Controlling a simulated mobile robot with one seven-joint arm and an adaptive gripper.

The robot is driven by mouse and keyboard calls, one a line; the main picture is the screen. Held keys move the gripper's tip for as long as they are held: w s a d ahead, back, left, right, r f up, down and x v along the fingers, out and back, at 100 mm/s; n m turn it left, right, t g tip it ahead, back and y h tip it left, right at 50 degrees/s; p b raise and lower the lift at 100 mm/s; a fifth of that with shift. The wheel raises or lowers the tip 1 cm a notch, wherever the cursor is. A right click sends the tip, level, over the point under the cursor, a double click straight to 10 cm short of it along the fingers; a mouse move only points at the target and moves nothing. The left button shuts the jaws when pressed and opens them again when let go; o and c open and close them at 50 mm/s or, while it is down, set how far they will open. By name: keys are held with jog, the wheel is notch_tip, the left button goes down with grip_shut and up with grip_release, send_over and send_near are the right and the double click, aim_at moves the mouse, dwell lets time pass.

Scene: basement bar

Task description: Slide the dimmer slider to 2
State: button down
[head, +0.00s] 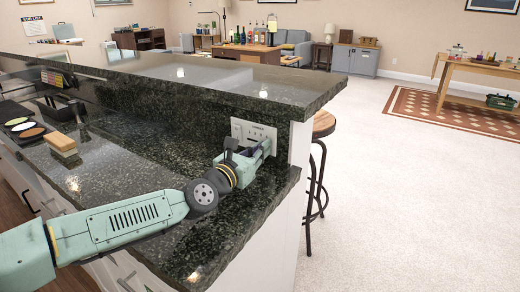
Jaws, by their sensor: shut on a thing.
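The dimmer plate (239,127) is a pale panel on the dark granite backsplash, near the right end of the bar. Small dark markings run along its upper part, too small to read. My gripper (262,149) is at the lower right of the plate, right against its front. It is shut on the dimmer slider. The slider's knob and most of its track are hidden behind my fingers, so its setting cannot be read.
The raised granite bar top (210,76) overhangs above the plate. The lower granite counter (130,150) runs beneath my arm. A wood-topped block (61,144) and several small round dishes are at the left. A stool (322,124) stands beyond the bar's end.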

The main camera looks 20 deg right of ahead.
aim_at(255, 141)
dwell(0.4)
jog(key=shift+w+a+f, duration=0.1)
jog(key=shift+w+a, duration=0.05)
jog(key=shift+w, duration=0.05)
jog(key=shift+w+a+b, duration=1)
jog(key=shift+w+b, duration=0.1)
jog(key=shift+w, duration=0.15)
jog(key=c, duration=1.7)
grip_release()
jog(key=v, duration=1.2)
jog(key=shift+s, duration=0.1)
